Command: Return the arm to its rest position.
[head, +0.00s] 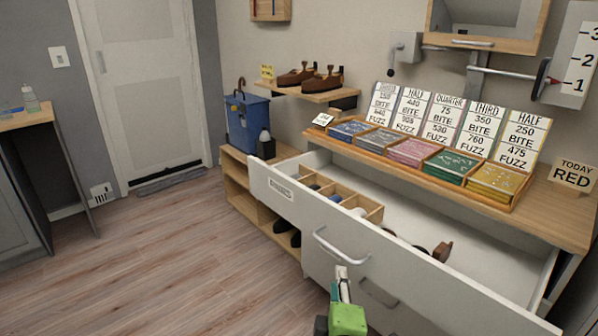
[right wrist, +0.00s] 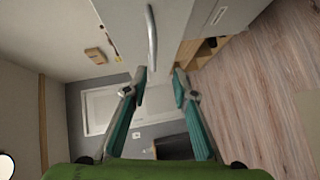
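My right gripper (head: 342,275) is at the bottom middle of the head view, in front of the drawer's front panel. In the right wrist view its two fingers (right wrist: 160,78) stand apart with nothing between them, so it is open and empty. The drawer's metal handle (head: 340,246) shows just above the fingertips; in the right wrist view the handle (right wrist: 152,38) lies beyond them, apart from the fingers. My left gripper is in neither view.
The white drawer (head: 400,262) is pulled out, with a wooden divider (head: 374,211) and small items inside. Above it, a counter (head: 555,222) carries a tray of coloured compartments (head: 511,206) and price cards. The wooden floor (head: 170,255) to the left is clear up to the door.

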